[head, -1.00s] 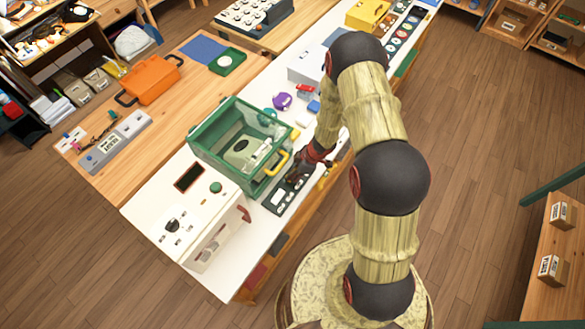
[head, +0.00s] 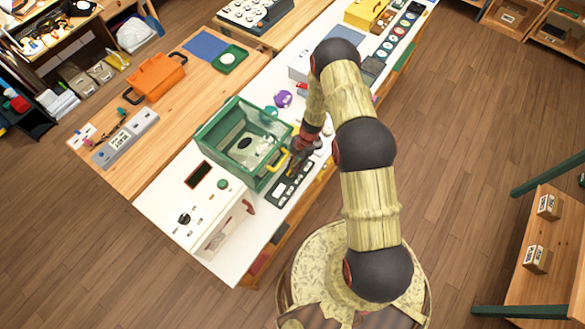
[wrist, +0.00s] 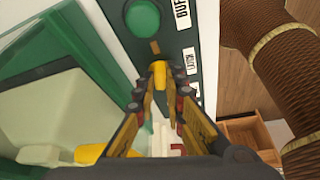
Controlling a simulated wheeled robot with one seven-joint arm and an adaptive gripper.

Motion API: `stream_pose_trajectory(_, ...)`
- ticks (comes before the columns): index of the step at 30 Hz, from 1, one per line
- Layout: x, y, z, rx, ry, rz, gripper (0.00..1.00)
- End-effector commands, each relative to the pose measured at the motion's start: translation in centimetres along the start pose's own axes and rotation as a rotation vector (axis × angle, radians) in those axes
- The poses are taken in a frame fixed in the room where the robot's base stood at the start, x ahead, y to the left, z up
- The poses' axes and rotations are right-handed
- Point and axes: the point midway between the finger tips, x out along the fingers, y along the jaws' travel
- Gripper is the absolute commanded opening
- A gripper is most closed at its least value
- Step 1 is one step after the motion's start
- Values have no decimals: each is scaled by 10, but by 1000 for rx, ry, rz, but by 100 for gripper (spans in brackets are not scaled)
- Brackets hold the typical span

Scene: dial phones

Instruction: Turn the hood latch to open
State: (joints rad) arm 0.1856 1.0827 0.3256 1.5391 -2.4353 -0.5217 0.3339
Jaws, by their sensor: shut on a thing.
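The hood is a green-framed clear box (head: 236,138) on the white bench, with a yellow handle (head: 275,164) at its front; the handle also shows in the wrist view (wrist: 92,152). A dark panel (head: 283,193) lies beside the hood. In the wrist view a yellow latch knob (wrist: 159,70) sits on this panel, beside a small white label. My gripper (wrist: 161,92) is shut on the yellow latch knob, one finger on each side. In the head view my gripper (head: 303,145) is low by the hood's right front corner, and the knob is hidden.
A green round button (wrist: 142,17) is on the panel just beyond the latch. A white box with a dark screen (head: 199,174) stands left of the panel. Purple and blue items (head: 283,99) lie behind. An orange case (head: 155,77) sits on the wooden table.

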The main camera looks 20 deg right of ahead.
Motion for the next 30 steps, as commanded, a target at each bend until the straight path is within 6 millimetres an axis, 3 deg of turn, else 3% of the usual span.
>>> stream_pose_trajectory(10,0,2,0,-110,-1,-45,0)
stream_pose_trajectory(25,0,2,0,-124,-1,-50,0)
stream_pose_trajectory(26,0,2,0,-124,-1,-50,13)
stream_pose_trajectory(30,0,2,0,-124,-1,-50,21)
